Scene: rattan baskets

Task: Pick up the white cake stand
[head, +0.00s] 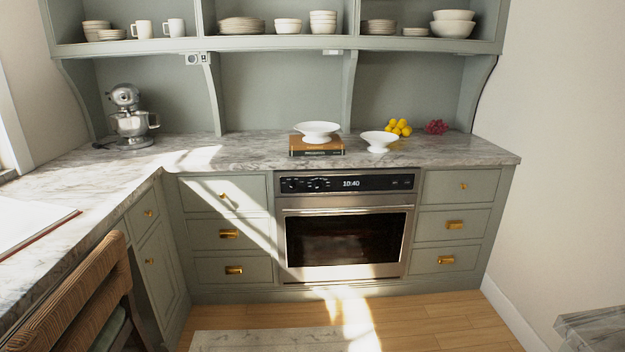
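A white cake stand (317,129), wide and shallow on a short foot, stands upright on a brown book or box (317,149) on the back marble counter. A second white footed dish (379,139) stands on the counter just to its right, smaller and deeper in look. I cannot tell for sure which of the two is the cake stand, though the wider one is on the book. Neither of my grippers shows in the head view.
Lemons (398,127) and red fruit (436,127) lie behind and right. A stand mixer (131,118) stands at the left. The oven (347,232) is below the counter. A woven chair (85,300) and a marble corner (595,328) flank the floor. Dishes fill the shelf above.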

